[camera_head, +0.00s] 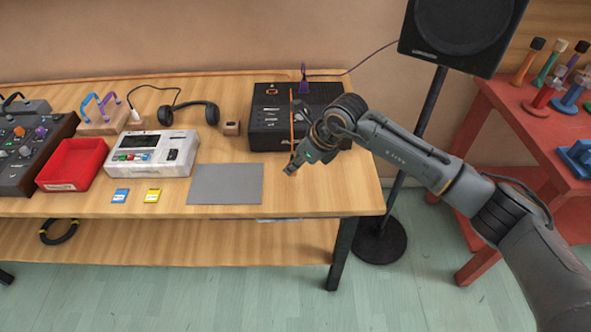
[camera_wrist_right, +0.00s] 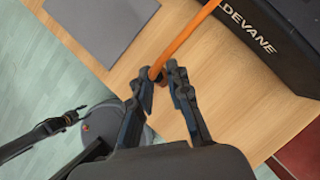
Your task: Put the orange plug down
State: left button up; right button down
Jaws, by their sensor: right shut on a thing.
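My right gripper (camera_head: 290,171) is above the right end of the wooden table, in front of the black box. In the right wrist view my right gripper (camera_wrist_right: 164,80) is shut at the end of an orange cable (camera_wrist_right: 184,41). The orange plug is mostly hidden between the fingers. The orange cable (camera_head: 291,118) also shows in the head view, rising from the gripper in front of the black box. The grey mat (camera_head: 225,185) lies flat and bare to the left of the gripper. My left gripper is not in view.
The black box (camera_head: 265,128) has a purple plug (camera_head: 304,84) on top. A speaker stand (camera_head: 379,240) stands to the right.

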aim_at(296, 172)
notch_tip(296, 172, down, 3)
jog(key=shift+w+f+p, duration=0.1)
jog(key=shift+p, duration=0.5)
jog(key=shift+f, duration=0.1)
jog(key=shift+f+b, duration=0.2)
jog(key=shift+b, duration=0.1)
jog(key=c, duration=1.3)
grip_release()
jog(key=shift+r, duration=0.2)
jog(key=shift+d+r, duration=0.15)
jog(key=b+v, duration=0.1)
jog(key=v, duration=1)
jog(key=shift+d+r+b, duration=0.1)
jog(key=shift+r+b, duration=0.2)
jog(key=shift+r, duration=0.05)
